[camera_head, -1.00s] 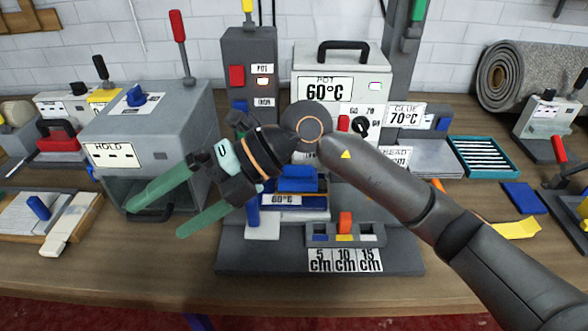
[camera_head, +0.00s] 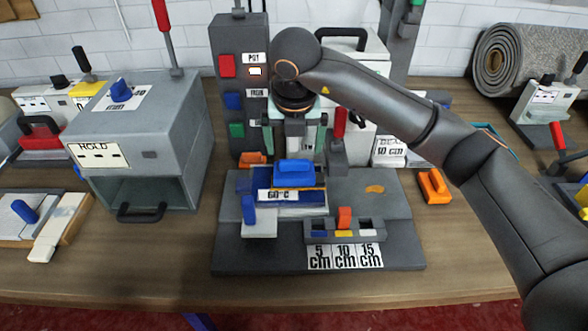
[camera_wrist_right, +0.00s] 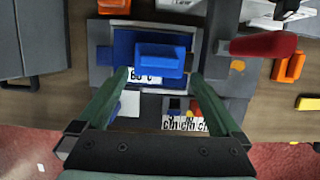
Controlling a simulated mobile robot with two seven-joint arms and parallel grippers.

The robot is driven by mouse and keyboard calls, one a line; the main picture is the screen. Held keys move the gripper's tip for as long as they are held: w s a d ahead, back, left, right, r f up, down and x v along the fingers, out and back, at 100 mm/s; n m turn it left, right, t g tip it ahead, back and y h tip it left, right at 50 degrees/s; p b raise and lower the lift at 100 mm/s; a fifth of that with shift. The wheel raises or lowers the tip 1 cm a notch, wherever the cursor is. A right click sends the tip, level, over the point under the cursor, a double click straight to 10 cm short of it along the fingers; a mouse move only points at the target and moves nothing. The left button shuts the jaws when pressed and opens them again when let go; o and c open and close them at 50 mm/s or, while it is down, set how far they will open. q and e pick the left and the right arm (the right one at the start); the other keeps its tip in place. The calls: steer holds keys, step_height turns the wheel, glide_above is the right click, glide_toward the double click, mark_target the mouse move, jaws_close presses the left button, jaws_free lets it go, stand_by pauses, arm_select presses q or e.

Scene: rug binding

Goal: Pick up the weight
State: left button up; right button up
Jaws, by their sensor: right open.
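No object is labelled as the weight. The likeliest one is a blue block with a raised handle-like top (camera_head: 294,173), lying on the plate marked 60°C (camera_head: 278,196) in the middle of the bench. It also shows in the right wrist view (camera_wrist_right: 160,60). My right gripper (camera_head: 301,150) is open, with its green fingers pointing down just behind and above the blue block in the head view. In the right wrist view the fingertips (camera_wrist_right: 161,78) are spread either side of the block's near edge, with nothing held. Contact cannot be told. My left gripper is out of view.
A grey HOLD box (camera_head: 150,140) with an open front stands left. The switch tower (camera_head: 240,60) and POT unit (camera_head: 350,70) rise behind. A red-handled lever (camera_head: 339,125) is close right of my gripper. An orange handled block (camera_head: 434,186) sits right. A rolled rug (camera_head: 500,60) lies far right.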

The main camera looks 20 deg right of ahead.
mark_target(294, 161)
steer(key=shift+p+x, duration=0.7)
steer(key=shift+x, duration=2.3)
jaws_close()
steer(key=shift+w+r, duration=0.1)
steer(key=shift+r, duration=0.1)
